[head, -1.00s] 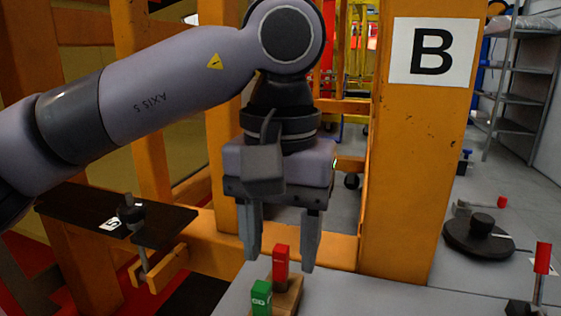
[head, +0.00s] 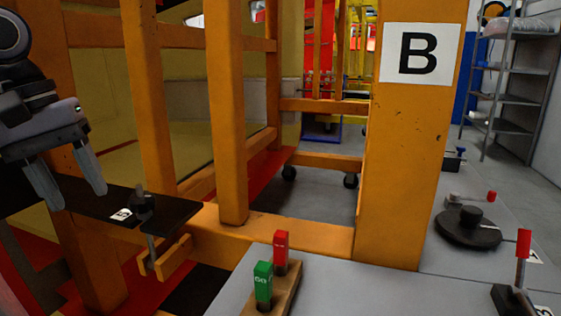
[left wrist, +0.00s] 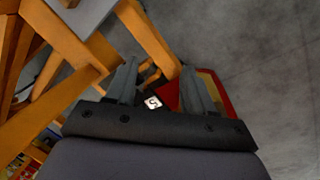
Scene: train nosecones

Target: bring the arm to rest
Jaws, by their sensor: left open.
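My left gripper (head: 74,186) is at the far left of the head view, fingers pointing down and apart, with nothing between them. It hangs near the left end of a black plate (head: 178,213), and I cannot tell its height over the plate. In the left wrist view its fingers (left wrist: 162,80) are also spread and empty, with floor and orange beams beyond them. Most of the left arm is outside the head view. My right gripper is not in view.
A wooden block with a green (head: 263,284) and a red upright piece (head: 281,252) stands on the grey table (head: 350,290). An orange post with a "B" sign (head: 420,52) rises behind it. A black disc (head: 464,235) and a red-handled clamp (head: 523,243) are at the right.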

